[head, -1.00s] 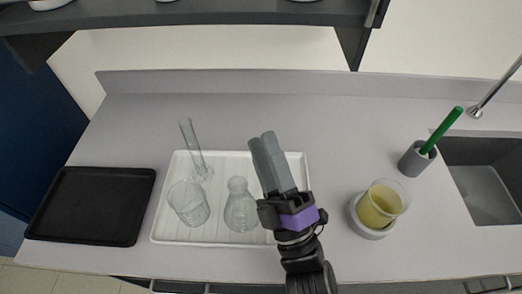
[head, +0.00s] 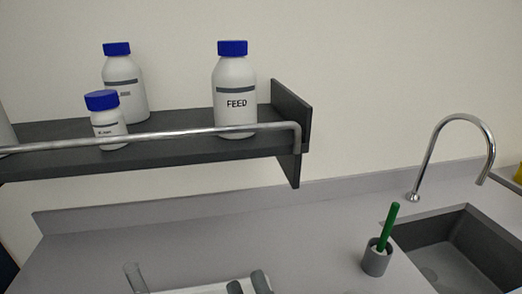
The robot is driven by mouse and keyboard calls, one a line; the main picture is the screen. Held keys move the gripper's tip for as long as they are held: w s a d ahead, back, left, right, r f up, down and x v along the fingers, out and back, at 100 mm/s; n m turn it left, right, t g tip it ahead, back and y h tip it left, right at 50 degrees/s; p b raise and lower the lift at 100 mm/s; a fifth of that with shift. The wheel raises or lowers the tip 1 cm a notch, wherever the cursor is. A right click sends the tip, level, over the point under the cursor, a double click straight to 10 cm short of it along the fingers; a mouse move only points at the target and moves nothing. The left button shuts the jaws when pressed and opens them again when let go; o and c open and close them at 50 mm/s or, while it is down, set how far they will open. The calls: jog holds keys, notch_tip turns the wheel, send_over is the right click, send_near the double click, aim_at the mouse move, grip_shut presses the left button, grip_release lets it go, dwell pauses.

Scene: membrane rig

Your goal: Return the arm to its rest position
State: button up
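My gripper (head: 249,285) shows only by its two grey fingertips at the bottom edge of the head view. A gap shows between the fingertips, with nothing seen in it. The rest of my arm is below the picture. The fingertips are in front of the white tray (head: 205,290), of which only a strip at the far edge shows.
A glass tube (head: 136,278) stands at the tray's left. A grey holder (head: 376,260) with a green-handled tool (head: 389,225) stands beside the sink (head: 450,250) and faucet (head: 433,150). A railed shelf (head: 180,147) above holds white blue-capped bottles, one marked FEED (head: 235,95).

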jog(key=s+d+f+m+g+h, duration=0.3)
jog(key=s+d+f+m+h, duration=0.2)
jog(key=s+d, duration=0.6)
jog(key=s+d+f+m+g+h, duration=0.3)
jog(key=s+d+f+m+h, duration=0.3)
jog(key=s, duration=0.9)
jog(key=d+f+m, duration=0.2)
jog(key=d+m, duration=0.2)
jog(key=d, duration=0.1)
jog(key=shift+g, duration=0.4)
